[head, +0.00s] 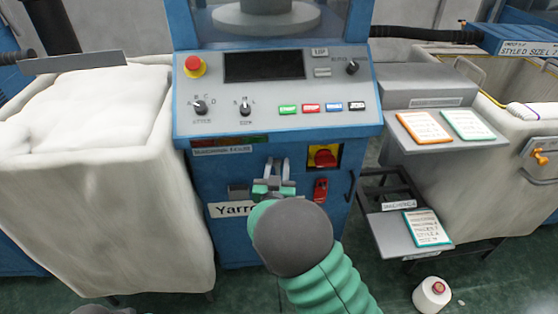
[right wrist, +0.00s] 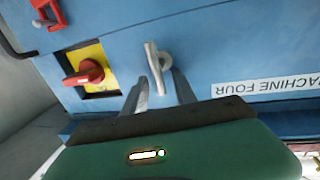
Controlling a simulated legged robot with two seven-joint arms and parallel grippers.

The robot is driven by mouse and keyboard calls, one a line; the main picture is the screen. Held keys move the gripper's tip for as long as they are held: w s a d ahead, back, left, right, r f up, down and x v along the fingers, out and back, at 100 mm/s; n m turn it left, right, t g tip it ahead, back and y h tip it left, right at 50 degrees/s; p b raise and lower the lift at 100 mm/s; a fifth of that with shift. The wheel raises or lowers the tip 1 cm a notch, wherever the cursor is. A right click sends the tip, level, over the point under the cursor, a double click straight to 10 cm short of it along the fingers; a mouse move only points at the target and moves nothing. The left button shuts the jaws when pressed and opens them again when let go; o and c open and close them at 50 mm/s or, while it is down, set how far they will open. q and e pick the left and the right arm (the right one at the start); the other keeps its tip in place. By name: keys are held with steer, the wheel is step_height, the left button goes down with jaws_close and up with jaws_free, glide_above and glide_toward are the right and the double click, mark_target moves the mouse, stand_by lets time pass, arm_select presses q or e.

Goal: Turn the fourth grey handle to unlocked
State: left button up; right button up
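The grey handle (right wrist: 154,70) is a small slim lever with a round base on the blue front of the machine. It shows in the right wrist view beside an upside-down label (right wrist: 265,86) reading "MACHINE FOUR". My right gripper (right wrist: 160,88) is open, with its two fingers apart on either side of the handle; I cannot tell whether they touch it. In the head view my right gripper (head: 274,170) is at the machine's front, below the control panel, and hides the handle. My left gripper is not in view.
A red knob on a yellow plate (head: 335,150) and a red lever (head: 320,190) sit just right of my right gripper. The control panel (head: 275,95) juts out above.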

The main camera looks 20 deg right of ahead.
steer(key=shift+a, duration=0.25)
steer(key=shift+c, duration=0.8)
steer(key=c, duration=0.5)
steer(key=shift+d, duration=0.3)
jaws_close()
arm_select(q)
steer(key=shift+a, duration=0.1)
arm_select(e)
steer(key=shift+a, duration=0.1)
